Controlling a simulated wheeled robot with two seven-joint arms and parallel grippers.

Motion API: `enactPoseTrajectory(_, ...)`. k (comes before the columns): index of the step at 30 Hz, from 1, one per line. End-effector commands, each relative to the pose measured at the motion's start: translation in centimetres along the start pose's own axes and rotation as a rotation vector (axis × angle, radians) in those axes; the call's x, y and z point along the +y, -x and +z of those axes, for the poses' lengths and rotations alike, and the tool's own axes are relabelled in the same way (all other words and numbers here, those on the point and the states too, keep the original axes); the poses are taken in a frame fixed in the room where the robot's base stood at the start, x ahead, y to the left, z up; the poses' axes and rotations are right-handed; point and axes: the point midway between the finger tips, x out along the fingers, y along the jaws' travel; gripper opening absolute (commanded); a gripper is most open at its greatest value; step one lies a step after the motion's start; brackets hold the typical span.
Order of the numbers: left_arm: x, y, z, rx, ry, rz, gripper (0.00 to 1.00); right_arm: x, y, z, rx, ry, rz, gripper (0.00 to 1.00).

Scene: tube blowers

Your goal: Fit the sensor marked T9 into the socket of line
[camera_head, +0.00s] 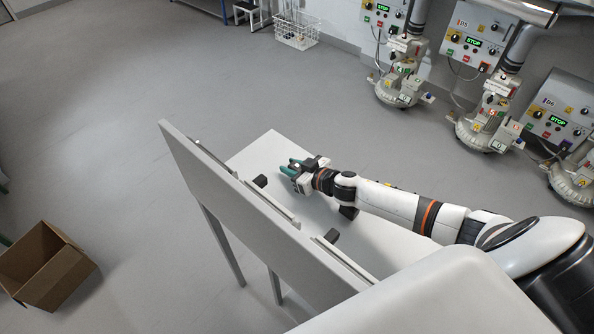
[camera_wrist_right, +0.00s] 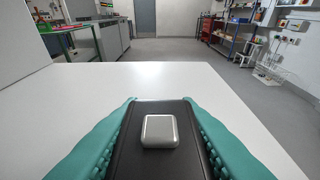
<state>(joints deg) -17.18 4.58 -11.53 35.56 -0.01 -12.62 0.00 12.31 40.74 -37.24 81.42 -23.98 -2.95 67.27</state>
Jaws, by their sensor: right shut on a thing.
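My right gripper (camera_head: 291,168) is shut over the white table (camera_head: 257,149). In the right wrist view its green fingers (camera_wrist_right: 159,104) close on both sides of a black block (camera_wrist_right: 158,110) with a silver square cap (camera_wrist_right: 159,131). No T9 mark shows on the block. Further dark blocks lie on the table, one near the gripper (camera_head: 261,181), one by the board (camera_head: 331,236) and one under the arm (camera_head: 348,213). Several machines with panels stand at the upper right; one panel (camera_head: 469,50) shows a green STOP display. Their sockets are too small to tell. My left gripper is out of view.
A tall grey board (camera_head: 235,207) stands along the table's left side. An open cardboard box (camera_head: 46,270) sits on the floor at left. A white wire basket (camera_head: 297,32) stands by the back wall. The floor between table and machines is clear.

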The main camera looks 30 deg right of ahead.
Motion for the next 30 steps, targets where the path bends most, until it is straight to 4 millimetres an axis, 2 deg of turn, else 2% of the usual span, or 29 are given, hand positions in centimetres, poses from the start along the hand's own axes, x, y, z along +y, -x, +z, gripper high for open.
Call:
enactPoseTrajectory(8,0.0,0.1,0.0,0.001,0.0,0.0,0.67,-0.1,0.2,0.5,-0.002,0.003,0.0,0.06)
enactPoseTrajectory(21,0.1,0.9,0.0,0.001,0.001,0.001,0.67,-0.1,2.9,7.9,-0.003,0.004,0.001,0.06)
enactPoseTrajectory(30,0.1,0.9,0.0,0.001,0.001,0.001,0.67,0.2,3.4,9.9,-0.002,-0.001,-0.004,0.06)
